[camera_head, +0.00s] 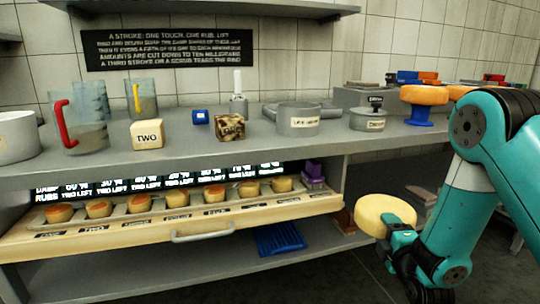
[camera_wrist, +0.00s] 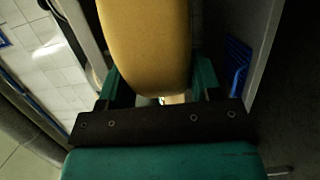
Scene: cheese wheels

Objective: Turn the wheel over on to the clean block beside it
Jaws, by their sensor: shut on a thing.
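A pale yellow cheese wheel (camera_head: 384,212) is held by my gripper (camera_head: 393,236) low at the right of the head view, off the counter's front edge. It looks tilted, with one broad face partly toward the camera. In the wrist view the wheel (camera_wrist: 145,38) stands between the two green fingers of my gripper (camera_wrist: 158,82), which are shut on its sides. Another wheel (camera_head: 425,95), orange-yellow, rests on a blue stand (camera_head: 418,117) at the right of the counter. I cannot tell which block is the clean block; the wheel's underside is hidden.
The grey counter (camera_head: 345,140) holds jugs, a "TWO" block (camera_head: 147,135), a small blue block (camera_head: 200,117), a speckled block (camera_head: 230,127) and round tins. Below, an open drawer (camera_head: 190,231) carries several small wheels. A blue slatted rack (camera_head: 280,239) lies on the lower shelf.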

